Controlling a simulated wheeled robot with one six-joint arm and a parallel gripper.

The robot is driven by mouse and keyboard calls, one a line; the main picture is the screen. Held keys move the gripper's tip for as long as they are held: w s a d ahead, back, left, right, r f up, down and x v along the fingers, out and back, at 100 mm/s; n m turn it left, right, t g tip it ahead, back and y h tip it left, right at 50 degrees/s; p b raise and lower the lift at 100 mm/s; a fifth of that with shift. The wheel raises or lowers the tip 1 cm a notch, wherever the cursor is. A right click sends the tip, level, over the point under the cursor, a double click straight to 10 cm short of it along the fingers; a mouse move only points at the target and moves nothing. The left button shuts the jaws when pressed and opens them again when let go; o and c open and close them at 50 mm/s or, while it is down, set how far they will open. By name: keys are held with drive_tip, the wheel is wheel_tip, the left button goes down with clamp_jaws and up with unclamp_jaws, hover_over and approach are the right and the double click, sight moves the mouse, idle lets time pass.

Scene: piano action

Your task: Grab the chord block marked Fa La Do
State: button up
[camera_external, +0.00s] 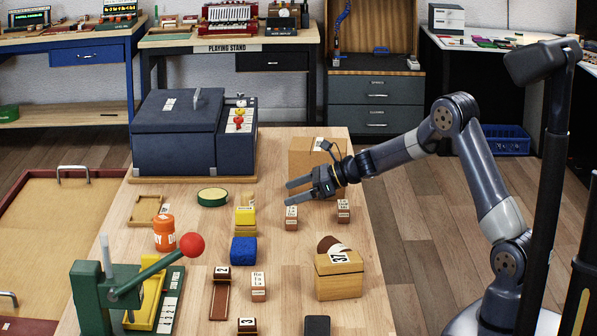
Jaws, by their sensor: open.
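Several small wooden blocks with white labels stand on the light wooden table (196,262). One block (291,222) is just below my gripper's fingertips in the picture. A second block (343,216) stands to its right. A third block (258,292) stands nearer the front. Their print is too small to read surely, so I cannot tell which is marked Fa La Do. My gripper (288,192) is open and empty, with its fingers pointing left. It appears to be above the table, apart from the blocks.
A dark blue case (178,140) and a cardboard box (300,155) stand at the back. A green lever press (92,290) with a red knob is front left. A blue roll (243,251), a yellow block (245,219) and a wooden box (337,282) surround the middle.

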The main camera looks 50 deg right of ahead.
sight(296, 215)
wheel_tip(296, 215, down, 7)
drive_tip(key=shift+f+b, duration=0.1)
drive_tip(key=shift+b, duration=0.4)
drive_tip(key=shift+r+x, duration=0.15)
drive_tip(key=shift+x, duration=0.55)
drive_tip(key=shift+r+x, duration=0.15)
drive_tip(key=shift+x, duration=0.55)
drive_tip(key=shift+w, duration=0.1)
drive_tip(key=shift+c, duration=0.2)
drive_tip(key=c, duration=1)
